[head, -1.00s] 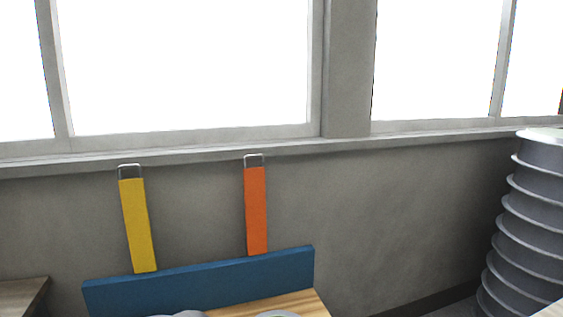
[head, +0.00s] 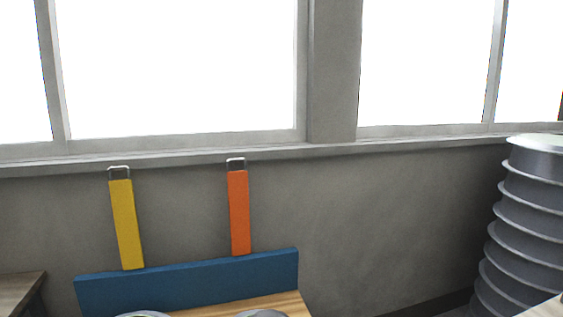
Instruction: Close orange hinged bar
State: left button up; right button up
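The orange hinged bar (head: 239,213) stands upright at the back edge of a blue board (head: 190,284) in the head view, with a grey metal end (head: 236,164) at its top. A yellow bar (head: 126,224) of the same kind stands upright to its left, leaning slightly. Both bars rise in front of the grey wall. The hinges at their lower ends cannot be made out. Neither of my grippers is in view.
A wooden worktop (head: 284,302) with round grey-white objects, partly cut off, lies in front of the blue board. A stack of grey flanged discs (head: 525,222) stands at right. A wooden surface (head: 18,290) is at lower left. Windows are behind.

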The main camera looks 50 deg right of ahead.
aim_at(237, 181)
jog(key=z, duration=0.75)
jog(key=i, duration=0.65)
jog(key=u, duration=0.15)
